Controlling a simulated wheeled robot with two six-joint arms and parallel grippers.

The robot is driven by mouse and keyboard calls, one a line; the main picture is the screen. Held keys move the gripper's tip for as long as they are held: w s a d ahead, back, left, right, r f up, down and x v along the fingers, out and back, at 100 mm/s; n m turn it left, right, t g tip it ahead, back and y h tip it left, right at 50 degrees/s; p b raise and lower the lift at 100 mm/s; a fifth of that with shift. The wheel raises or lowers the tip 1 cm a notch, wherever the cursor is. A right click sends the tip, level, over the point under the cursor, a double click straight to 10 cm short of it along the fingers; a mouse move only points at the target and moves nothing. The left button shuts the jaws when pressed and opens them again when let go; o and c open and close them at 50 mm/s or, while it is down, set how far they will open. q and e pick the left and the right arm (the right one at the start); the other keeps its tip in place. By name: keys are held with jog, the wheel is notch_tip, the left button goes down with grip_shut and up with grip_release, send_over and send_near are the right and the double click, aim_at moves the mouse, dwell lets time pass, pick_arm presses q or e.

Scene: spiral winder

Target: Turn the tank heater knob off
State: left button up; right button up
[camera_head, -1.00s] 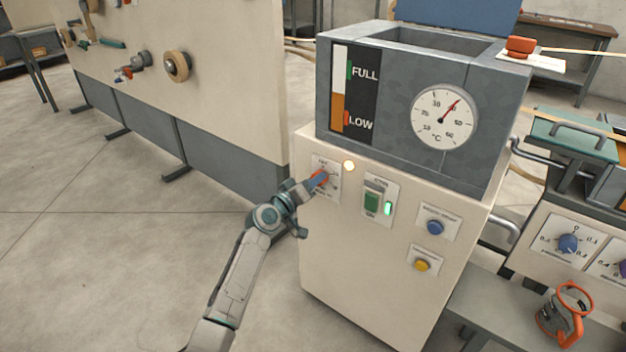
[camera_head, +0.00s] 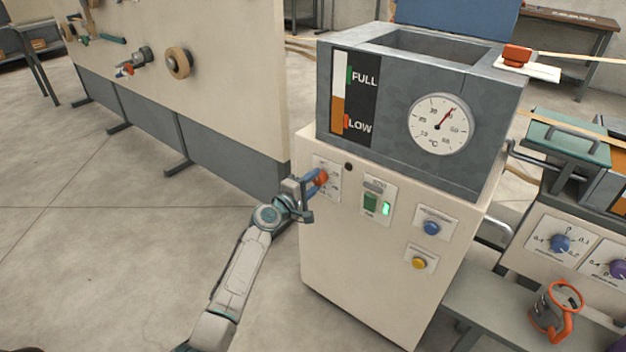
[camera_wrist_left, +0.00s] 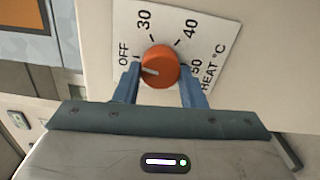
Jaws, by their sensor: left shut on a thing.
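The orange-red tank heater knob (camera_wrist_left: 162,63) sits on a white plate (camera_wrist_left: 208,22) marked OFF, 30, 40, 50 and HEAT °C. Its pale pointer line points left, toward the OFF side. In the head view the knob (camera_head: 322,177) is partly covered by my gripper. My left gripper (camera_head: 314,182) is shut on the knob, with one blue finger on each side of it in the wrist view (camera_wrist_left: 158,76). The small round lamp (camera_head: 348,167) beside the plate is dark. My right gripper is out of view.
The floor left of the cabinet is clear.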

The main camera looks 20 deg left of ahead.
pick_arm(q)
jog(key=shift+f+n+p, duration=0.15)
jog(key=shift+n+p, duration=0.15)
jog(key=shift+n, duration=0.7)
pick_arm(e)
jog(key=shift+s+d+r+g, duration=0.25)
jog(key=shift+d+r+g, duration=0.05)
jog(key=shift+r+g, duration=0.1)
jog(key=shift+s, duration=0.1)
pick_arm(q)
jog(key=o, duration=1)
jog(key=v, duration=1.1)
jog(key=shift+p, duration=0.4)
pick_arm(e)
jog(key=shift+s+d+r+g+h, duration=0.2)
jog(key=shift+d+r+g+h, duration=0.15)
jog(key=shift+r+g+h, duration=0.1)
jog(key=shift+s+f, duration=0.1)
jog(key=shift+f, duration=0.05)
